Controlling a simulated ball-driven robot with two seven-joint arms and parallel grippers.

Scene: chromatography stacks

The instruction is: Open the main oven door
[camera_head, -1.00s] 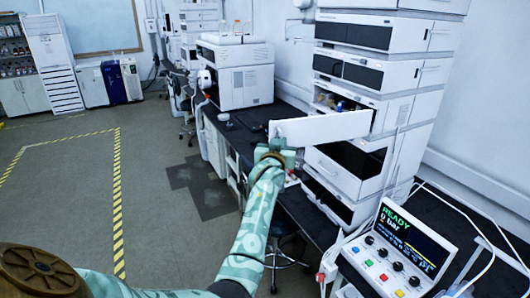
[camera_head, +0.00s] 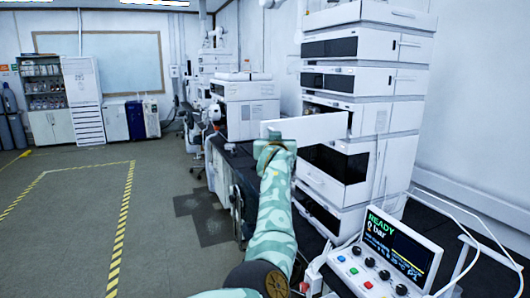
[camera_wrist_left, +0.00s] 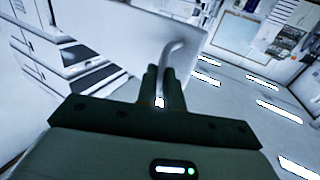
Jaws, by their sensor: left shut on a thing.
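The main oven door is a flat white panel (camera_head: 312,128) on the front of the tall chromatography stack (camera_head: 365,168). It stands swung out from the stack, its free edge reaching left past the stack's front. My left gripper (camera_head: 274,145) is at that free edge. In the left wrist view, the fingers (camera_wrist_left: 160,82) are closed around the lower part of a curved grey handle (camera_wrist_left: 173,55) on the white door (camera_wrist_left: 125,38). The arm hides part of the door's lower left. My right gripper is not in view.
A control box with a lit READY screen (camera_head: 398,245) and several knobs sits at the lower right, with white tubes beside it. A white instrument (camera_head: 248,108) stands on the dark bench behind. The floor at left (camera_head: 70,225) is clear, marked with yellow-black tape.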

